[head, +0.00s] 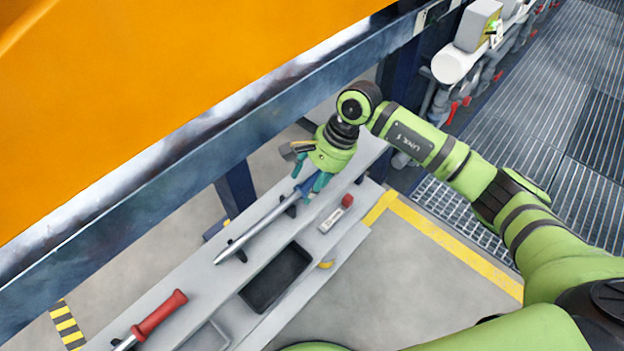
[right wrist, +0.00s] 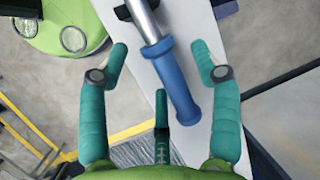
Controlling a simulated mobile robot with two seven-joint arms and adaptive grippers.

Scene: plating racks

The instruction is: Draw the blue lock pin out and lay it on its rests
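The blue lock pin, a steel rod (head: 255,230) with a blue handle, lies along a grey shelf (head: 185,292) on small black rests (head: 288,207). My right gripper (head: 308,183) is over the handle end, pointing down. In the right wrist view, the blue handle (right wrist: 172,82) lies between the spread teal fingers of the gripper (right wrist: 160,62), with a visible gap to each side finger. The fingers are open and hold nothing. The handle is partly hidden by the gripper in the head view. My left gripper is not in view.
A red-handled tool (head: 158,314) lies at the shelf's near left end. A black tray (head: 275,277) and a small red-capped item (head: 337,214) are on the shelf's lower side. A blue beam (head: 215,145) and orange body (head: 150,90) stand close on the left.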

